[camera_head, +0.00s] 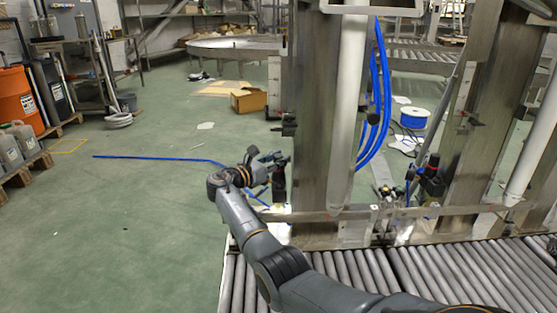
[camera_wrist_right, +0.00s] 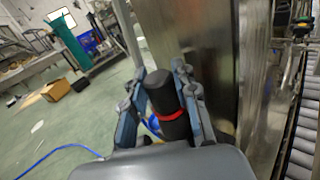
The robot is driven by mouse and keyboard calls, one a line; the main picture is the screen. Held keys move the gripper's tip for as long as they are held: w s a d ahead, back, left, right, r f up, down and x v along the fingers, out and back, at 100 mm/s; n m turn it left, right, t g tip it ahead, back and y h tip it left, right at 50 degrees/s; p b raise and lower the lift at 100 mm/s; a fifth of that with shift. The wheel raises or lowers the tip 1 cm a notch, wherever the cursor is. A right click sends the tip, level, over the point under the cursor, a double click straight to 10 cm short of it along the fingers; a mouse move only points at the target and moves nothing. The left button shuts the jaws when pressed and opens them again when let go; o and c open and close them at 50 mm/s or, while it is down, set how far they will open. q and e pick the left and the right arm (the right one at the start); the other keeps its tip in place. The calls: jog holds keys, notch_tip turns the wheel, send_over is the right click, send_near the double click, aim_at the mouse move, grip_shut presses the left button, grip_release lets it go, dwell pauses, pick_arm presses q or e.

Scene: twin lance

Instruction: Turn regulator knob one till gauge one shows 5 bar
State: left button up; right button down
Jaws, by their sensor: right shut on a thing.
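My right gripper (camera_head: 268,160) reaches to the left side of the steel upright, its arm coming in from the lower right. In the right wrist view its fingers lie on both sides of a black cylindrical knob with a red ring (camera_wrist_right: 163,90), and it is shut on it. In the head view the black regulator body (camera_head: 279,185) shows just below the fingers. A second regulator with a black knob (camera_head: 433,172) stands to the right, beyond the upright. No gauge face is readable. My left gripper is not in view.
The steel upright (camera_head: 312,120) stands close to the right of my gripper. Roller conveyor (camera_head: 350,268) lies in front. Blue hoses (camera_head: 383,90) hang behind the upright. A cardboard box (camera_head: 248,100) and a blue spool (camera_head: 413,118) are on the floor. Green floor at left is mostly clear.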

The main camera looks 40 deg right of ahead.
jog(key=shift+f, duration=0.1)
jog(key=c, duration=1.3)
grip_release()
jog(key=a, duration=1.2)
jog(key=shift+s, duration=0.4)
